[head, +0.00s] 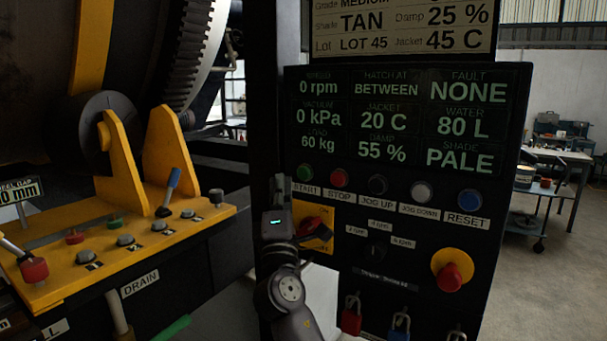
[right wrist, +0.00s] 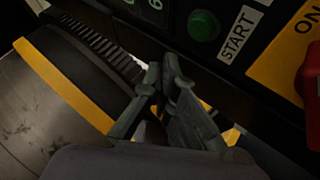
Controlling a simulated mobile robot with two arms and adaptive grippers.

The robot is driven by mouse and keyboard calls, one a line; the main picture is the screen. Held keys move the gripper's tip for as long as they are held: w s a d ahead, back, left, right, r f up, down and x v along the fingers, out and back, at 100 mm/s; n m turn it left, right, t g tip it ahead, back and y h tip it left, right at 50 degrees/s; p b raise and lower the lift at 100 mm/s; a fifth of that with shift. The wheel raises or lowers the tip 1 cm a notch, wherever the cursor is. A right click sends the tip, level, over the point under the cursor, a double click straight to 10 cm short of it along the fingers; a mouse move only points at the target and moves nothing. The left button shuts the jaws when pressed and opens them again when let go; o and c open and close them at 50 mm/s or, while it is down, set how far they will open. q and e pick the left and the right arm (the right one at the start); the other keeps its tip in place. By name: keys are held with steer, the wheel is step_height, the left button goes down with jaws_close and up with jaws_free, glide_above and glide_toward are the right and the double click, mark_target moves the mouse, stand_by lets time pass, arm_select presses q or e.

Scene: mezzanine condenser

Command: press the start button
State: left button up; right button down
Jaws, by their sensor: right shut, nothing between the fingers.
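The green START button (head: 304,173) is at the left end of a button row on the black control panel (head: 410,260). Its label sits just below it. In the right wrist view the green button (right wrist: 203,25) shows at the top, with the START label (right wrist: 239,34) beside it. My right gripper (head: 283,190) is at the panel's left edge, left of and slightly below the button. Its fingers (right wrist: 163,75) are shut and empty in the wrist view, with their tips apart from the button in the picture. The depth gap cannot be told. My left gripper is out of view.
The STOP button (head: 339,178) is right beside START, with more buttons along the row. A red rotary switch (head: 312,229) on a yellow plate and a red emergency stop (head: 452,277) are lower. A yellow lever console (head: 130,250) stands to the left.

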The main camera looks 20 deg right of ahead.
mark_target(303, 173)
steer(key=shift+w+d+b, duration=0.35)
steer(key=shift+w+d, duration=0.75)
steer(key=shift+d, duration=0.2)
steer(key=shift+w+d+f, duration=0.1)
stand_by(0.5)
steer(key=shift+w+d+b, duration=0.15)
steer(key=shift+w+b, duration=0.05)
steer(key=shift+b, duration=0.1)
